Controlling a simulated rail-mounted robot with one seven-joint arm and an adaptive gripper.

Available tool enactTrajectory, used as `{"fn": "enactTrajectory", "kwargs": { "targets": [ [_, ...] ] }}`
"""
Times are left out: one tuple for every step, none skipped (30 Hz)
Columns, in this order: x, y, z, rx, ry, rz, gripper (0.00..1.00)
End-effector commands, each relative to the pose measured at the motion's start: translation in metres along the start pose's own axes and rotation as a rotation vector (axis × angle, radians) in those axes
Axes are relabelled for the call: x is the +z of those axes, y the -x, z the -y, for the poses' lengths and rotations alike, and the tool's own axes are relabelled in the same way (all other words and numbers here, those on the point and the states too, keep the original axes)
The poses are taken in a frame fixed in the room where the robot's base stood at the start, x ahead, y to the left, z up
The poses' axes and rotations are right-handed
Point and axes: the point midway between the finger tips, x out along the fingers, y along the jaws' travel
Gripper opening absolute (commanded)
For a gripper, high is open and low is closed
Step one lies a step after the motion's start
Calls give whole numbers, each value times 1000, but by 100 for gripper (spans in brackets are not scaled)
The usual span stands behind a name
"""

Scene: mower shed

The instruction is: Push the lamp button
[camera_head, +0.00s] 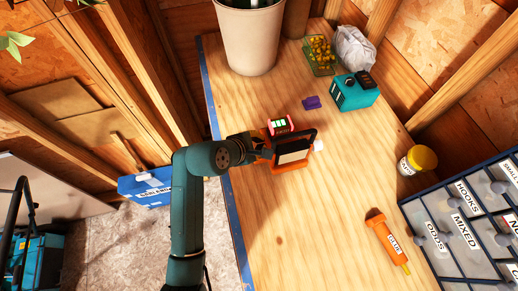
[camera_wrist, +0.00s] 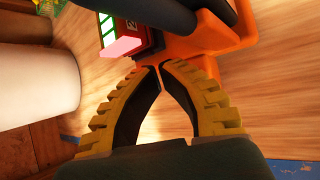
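An orange work lamp (camera_head: 293,160) with a dark-framed pale panel stands on the wooden bench. A red block with pale green bars (camera_head: 280,125) is beside or part of it; I cannot tell which. In the wrist view the lamp's orange frame (camera_wrist: 222,38) and the red block (camera_wrist: 128,42) are close beyond my fingertips. My gripper (camera_head: 262,146) is at the lamp's left side. In the wrist view its yellow-ridged fingers (camera_wrist: 153,69) come together at the tips with nothing between them. Contact with the lamp cannot be told. I cannot make out the button clearly.
A white bucket (camera_head: 249,40) stands at the far left of the bench. A teal device (camera_head: 355,93), a yellow-filled tray (camera_head: 320,57) and a purple piece (camera_head: 311,102) lie behind. A yellow-lidded jar (camera_head: 417,160), orange glue tube (camera_head: 387,240) and labelled drawers (camera_head: 470,230) are at right.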

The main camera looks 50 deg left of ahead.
Motion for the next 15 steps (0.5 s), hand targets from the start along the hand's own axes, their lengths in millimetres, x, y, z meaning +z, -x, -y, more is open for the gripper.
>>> {"fn": "enactTrajectory", "kwargs": {
  "targets": [
    [6, 8, -6, -1, 0, 0, 0],
    [7, 10, -7, -1, 0, 0, 0],
    [9, 12, -9, -1, 1, 0, 0],
    [10, 14, -10, -1, 1, 0, 0],
    [11, 16, -11, -1, 1, 0, 0],
    [13, 18, -13, -1, 1, 0, 0],
    [14, 20, -14, -1, 1, 0, 0],
    [16, 22, -16, -1, 1, 0, 0],
    [18, 24, -17, -1, 1, 0, 0],
    [19, 26, -19, -1, 1, 0, 0],
    [20, 28, -20, -1, 1, 0, 0],
    [22, 31, -22, -1, 1, 0, 0],
    [24, 32, -23, -1, 1, 0, 0],
    [25, 34, -24, -1, 1, 0, 0],
    [25, 35, -25, -1, 1, 0, 0]
  ]
}}
